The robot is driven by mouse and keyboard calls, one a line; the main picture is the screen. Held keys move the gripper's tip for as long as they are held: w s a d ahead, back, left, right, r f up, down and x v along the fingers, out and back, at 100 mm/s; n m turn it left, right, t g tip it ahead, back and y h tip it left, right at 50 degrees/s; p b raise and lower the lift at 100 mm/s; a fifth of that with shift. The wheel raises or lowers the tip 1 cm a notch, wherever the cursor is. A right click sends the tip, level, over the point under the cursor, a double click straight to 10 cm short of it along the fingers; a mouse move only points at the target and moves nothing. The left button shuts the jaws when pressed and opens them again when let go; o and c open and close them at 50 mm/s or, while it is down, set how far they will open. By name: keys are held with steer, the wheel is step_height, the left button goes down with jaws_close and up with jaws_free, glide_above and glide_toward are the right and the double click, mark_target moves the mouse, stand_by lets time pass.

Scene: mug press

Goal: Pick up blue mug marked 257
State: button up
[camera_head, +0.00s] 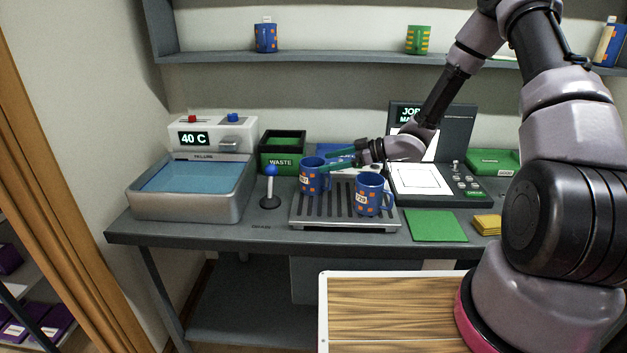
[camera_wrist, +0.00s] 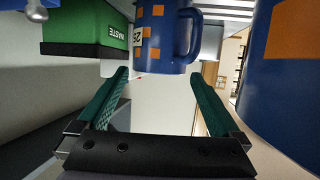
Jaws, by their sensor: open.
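A blue mug with orange squares (camera_head: 312,178) stands upright at the left of a slatted metal rack. Its white label is partly readable as "25" in the wrist view (camera_wrist: 157,32), where it lies just beyond my fingertips. A second blue mug with orange squares (camera_head: 373,194) stands to its right on the rack, with a different, blurry label. It fills the right edge of the wrist view (camera_wrist: 290,60). My gripper (camera_head: 328,160) is open, with green fingers reaching left to the first mug in the head view. Nothing is between the fingers in the wrist view (camera_wrist: 158,85).
The slatted rack (camera_head: 300,215) sits on a grey bench. A green WASTE bin (camera_head: 282,163) stands behind left, near a blue-knobbed lever (camera_head: 270,190) and a water bath (camera_head: 190,190). A dark press (camera_head: 440,185) stands right, with a green mat (camera_head: 436,226) in front.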

steer(key=shift+x, duration=1.05)
jaws_close()
steer(key=shift+r, duration=0.1)
